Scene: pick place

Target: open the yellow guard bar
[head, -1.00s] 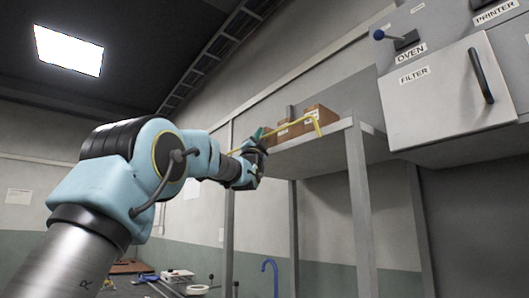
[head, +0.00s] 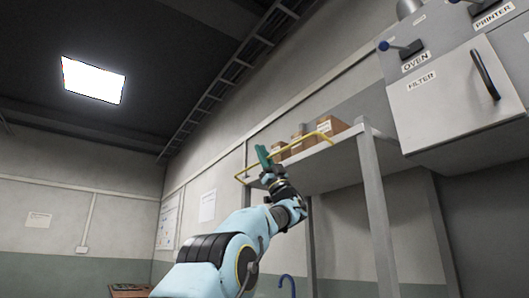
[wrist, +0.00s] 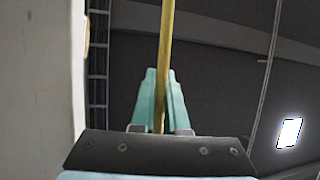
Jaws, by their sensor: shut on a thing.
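The yellow guard bar (head: 290,155) runs along the high shelf in the head view, passing in front of the boxes, with a bent end at the lower left. My gripper (head: 264,157) reaches up to the bar near its left part, with green fingers pointing upward. In the wrist view the bar (wrist: 166,55) runs down between the two green fingers of my gripper (wrist: 158,95). The fingers are shut on it. The spot where the fingers touch the bar is partly hidden by the gripper's dark front plate.
Brown boxes (head: 333,126) stand on the grey metal shelf (head: 345,143). A grey shelf post (head: 376,210) stands right of my arm. A wall cabinet labelled FILTER (head: 450,100), with a dark handle, hangs at the right. The room left of the arm is open.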

